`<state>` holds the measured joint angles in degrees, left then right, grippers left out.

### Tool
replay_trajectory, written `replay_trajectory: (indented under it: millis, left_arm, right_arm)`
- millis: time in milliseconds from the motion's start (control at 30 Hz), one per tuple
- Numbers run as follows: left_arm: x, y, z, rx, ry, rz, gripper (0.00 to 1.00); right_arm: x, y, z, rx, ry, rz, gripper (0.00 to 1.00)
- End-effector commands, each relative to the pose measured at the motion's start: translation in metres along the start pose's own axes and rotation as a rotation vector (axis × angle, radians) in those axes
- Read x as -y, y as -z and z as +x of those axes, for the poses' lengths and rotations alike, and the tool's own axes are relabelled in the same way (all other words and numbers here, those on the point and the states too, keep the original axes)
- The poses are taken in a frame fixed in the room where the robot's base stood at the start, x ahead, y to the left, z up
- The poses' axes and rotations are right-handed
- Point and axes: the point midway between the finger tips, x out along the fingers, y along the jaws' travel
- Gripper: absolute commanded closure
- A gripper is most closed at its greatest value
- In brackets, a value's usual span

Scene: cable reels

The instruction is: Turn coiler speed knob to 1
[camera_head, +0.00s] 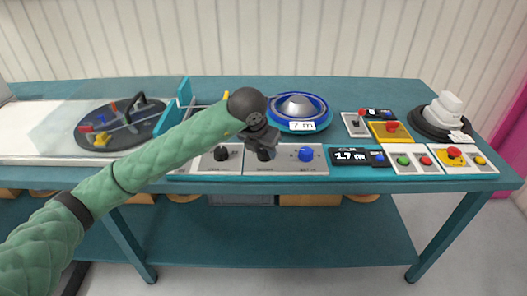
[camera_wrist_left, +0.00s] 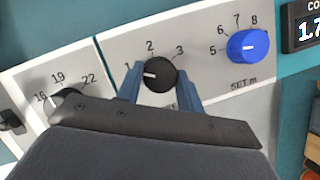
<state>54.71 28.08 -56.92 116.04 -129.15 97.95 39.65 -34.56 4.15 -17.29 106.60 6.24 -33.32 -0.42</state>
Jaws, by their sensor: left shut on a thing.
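The coiler speed knob is a black round knob (camera_wrist_left: 160,75) on a light panel, with the marks 1, 2 and 3 around it. Its white pointer line is toward the left, roughly at the 1. My left gripper (camera_wrist_left: 161,88) has one blue finger on each side of this knob and is shut on it. In the head view the left gripper (camera_head: 265,148) reaches down onto the panel and the knob (camera_head: 264,155) shows just below it. My right gripper is not in view.
A blue SET m knob (camera_wrist_left: 247,46) is right of the gripper; another black knob (camera_wrist_left: 66,100) is left, partly hidden by it. A display (camera_head: 360,157) and coloured buttons (camera_head: 404,160) lie further right. A blue reel (camera_head: 298,106) stands behind.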

Motion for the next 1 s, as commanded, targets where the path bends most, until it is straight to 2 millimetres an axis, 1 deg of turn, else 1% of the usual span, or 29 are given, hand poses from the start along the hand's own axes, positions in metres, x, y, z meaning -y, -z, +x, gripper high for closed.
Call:
replay_trajectory:
  millis: [400, 433, 500, 533, 833, 933, 1000]
  left_arm:
    - [-0.001, -0.001, -0.001, 0.002, -0.003, -0.007, 0.86]
    - [-0.001, -0.001, -0.001, 0.002, -0.003, -0.007, 0.57]
    - [-0.001, -0.001, -0.001, 0.002, -0.003, -0.007, 0.44]
    - [-0.001, -0.001, -0.001, 0.001, -0.003, -0.007, 0.41]
    - [0.0, 0.0, -0.002, 0.001, -0.002, -0.006, 0.41]
    - [0.0, -0.001, -0.009, 0.002, -0.001, -0.005, 0.41]
    - [0.0, -0.001, -0.018, 0.003, -0.002, -0.005, 0.41]
  right_arm:
    - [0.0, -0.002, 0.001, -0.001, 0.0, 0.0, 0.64]
    - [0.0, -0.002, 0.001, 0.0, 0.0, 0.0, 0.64]
    - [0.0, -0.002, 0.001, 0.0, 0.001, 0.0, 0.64]
    - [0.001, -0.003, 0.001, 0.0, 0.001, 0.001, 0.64]
    - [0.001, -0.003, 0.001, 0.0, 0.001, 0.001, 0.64]
    - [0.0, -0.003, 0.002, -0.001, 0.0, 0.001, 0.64]
    - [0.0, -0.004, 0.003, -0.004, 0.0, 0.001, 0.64]
